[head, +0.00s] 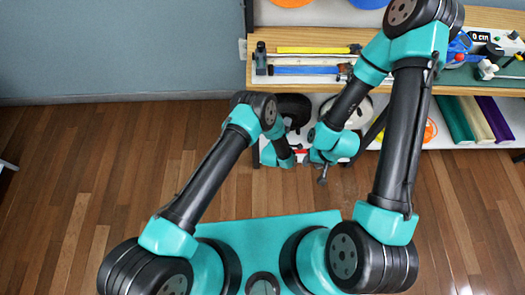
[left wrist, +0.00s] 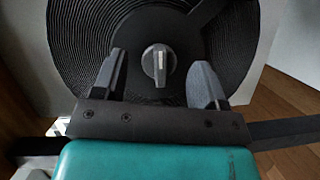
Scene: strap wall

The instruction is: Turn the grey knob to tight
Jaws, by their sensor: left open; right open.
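The grey knob (left wrist: 158,66) sits at the middle of a black coiled strap roll (left wrist: 80,40) in the left wrist view. The pale mark on its face stands upright in that view. My left gripper (left wrist: 159,60) is open, with one finger to each side of the knob and a gap on both sides. In the head view the black roll (head: 293,106) shows below the shelf, partly covered by my left arm, and I cannot make out the knob there. My right gripper (head: 323,178) is open and hangs empty in front of the lower shelf.
A wooden shelf (head: 310,40) above holds yellow and blue strips, a black item (head: 260,58) and several small parts at the right. The wooden floor (head: 60,180) at the left is clear.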

